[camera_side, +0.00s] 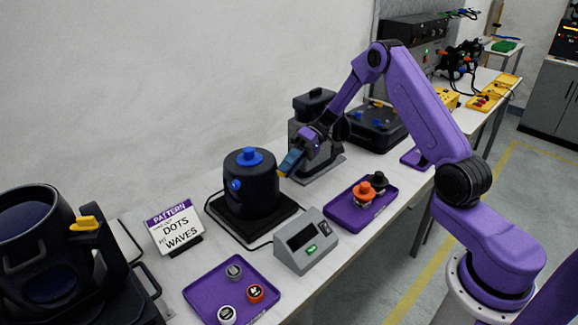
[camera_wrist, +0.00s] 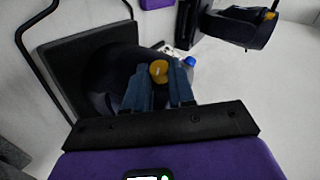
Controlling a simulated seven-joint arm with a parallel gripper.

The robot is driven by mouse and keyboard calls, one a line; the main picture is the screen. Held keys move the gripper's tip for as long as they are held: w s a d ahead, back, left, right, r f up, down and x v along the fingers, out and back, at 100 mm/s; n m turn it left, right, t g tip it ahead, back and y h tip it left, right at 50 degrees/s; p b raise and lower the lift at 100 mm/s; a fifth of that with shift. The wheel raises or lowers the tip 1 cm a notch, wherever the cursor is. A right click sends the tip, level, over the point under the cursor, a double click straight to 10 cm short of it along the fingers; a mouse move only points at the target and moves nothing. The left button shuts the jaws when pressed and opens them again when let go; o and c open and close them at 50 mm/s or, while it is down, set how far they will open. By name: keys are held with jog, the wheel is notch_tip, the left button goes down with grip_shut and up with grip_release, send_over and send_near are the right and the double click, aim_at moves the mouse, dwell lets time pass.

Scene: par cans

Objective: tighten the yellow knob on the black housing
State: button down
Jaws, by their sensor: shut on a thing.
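The black housing (camera_side: 252,190) is a dark upright cylinder on a black square base, with a blue knob (camera_side: 249,155) on top and another blue knob (camera_side: 236,185) on its side. My gripper (camera_side: 284,170) reaches its right side with blue-grey fingers. In the wrist view the yellow knob (camera_wrist: 159,70) sits between the two fingertips of my gripper (camera_wrist: 160,78), which is shut on it. The dark housing (camera_wrist: 108,68) is behind and left of the fingers there. In the side view the fingers mostly hide the yellow knob.
A grey box with a display (camera_side: 306,242) stands right in front of the housing. A sign (camera_side: 174,228) stands to its left. Purple trays with small round parts (camera_side: 205,284) and with orange and black knobs (camera_side: 385,200) lie nearby. A large black machine (camera_side: 45,255) is far left.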

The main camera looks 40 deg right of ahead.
jog(key=shift+d, duration=0.1)
jog(key=c, duration=0.9)
grip_release()
jog(key=shift+c, duration=0.2)
jog(key=v, duration=0.7)
jog(key=shift+d+r, duration=0.15)
jog(key=shift+d, duration=0.05)
